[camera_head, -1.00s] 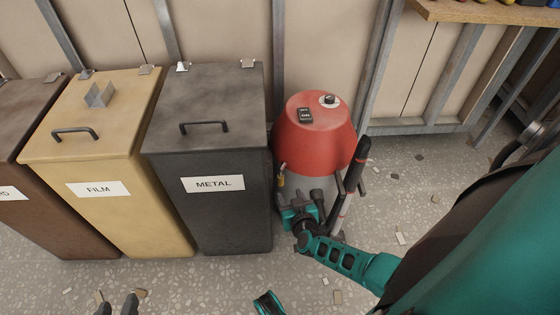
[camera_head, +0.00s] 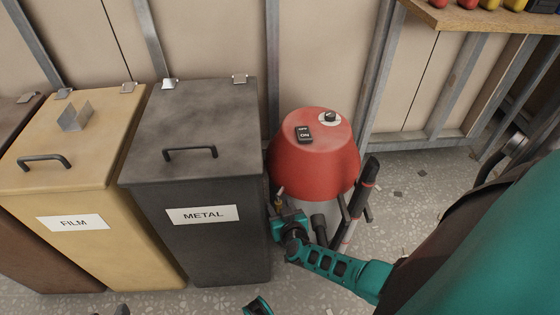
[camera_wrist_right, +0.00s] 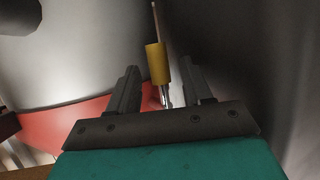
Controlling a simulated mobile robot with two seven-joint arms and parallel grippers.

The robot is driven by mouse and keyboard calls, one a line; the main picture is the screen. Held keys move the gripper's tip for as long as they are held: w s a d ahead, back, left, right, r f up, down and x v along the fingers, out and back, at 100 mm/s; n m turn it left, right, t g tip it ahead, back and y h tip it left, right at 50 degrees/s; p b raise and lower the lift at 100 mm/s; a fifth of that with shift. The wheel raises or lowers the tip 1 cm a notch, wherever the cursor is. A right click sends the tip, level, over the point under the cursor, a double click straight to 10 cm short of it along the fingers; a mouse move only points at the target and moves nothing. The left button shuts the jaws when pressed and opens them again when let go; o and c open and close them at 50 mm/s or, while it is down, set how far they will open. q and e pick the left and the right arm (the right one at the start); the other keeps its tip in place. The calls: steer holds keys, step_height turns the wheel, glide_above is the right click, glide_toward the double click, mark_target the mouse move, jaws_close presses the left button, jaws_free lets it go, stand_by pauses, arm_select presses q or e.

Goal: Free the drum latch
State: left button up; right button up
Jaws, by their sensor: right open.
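The drum is a vacuum with a red domed lid (camera_head: 315,155) over a pale grey body, beside the metal bin. Its latch, with a yellow grip (camera_wrist_right: 157,63) on a thin metal rod, shows in the right wrist view. In the head view the latch (camera_head: 280,191) is small, at the lid's lower left edge. My right gripper (camera_head: 282,211) is at the drum's left side, just below the latch. Its fingers are open, on either side of the latch's lower part, and do not visibly grip it. Only dark tips of what seems my left gripper (camera_head: 121,311) show at the bottom edge.
The dark metal bin (camera_head: 204,245) stands close on the drum's left, leaving a narrow gap. The tan film bin (camera_head: 85,250) is further left. A black-handled wand (camera_head: 367,180) stands at the drum's right. A wooden shelf (camera_head: 470,14) is at upper right.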

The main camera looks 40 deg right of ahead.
jaws_close()
stand_by(0.3)
stand_by(0.3)
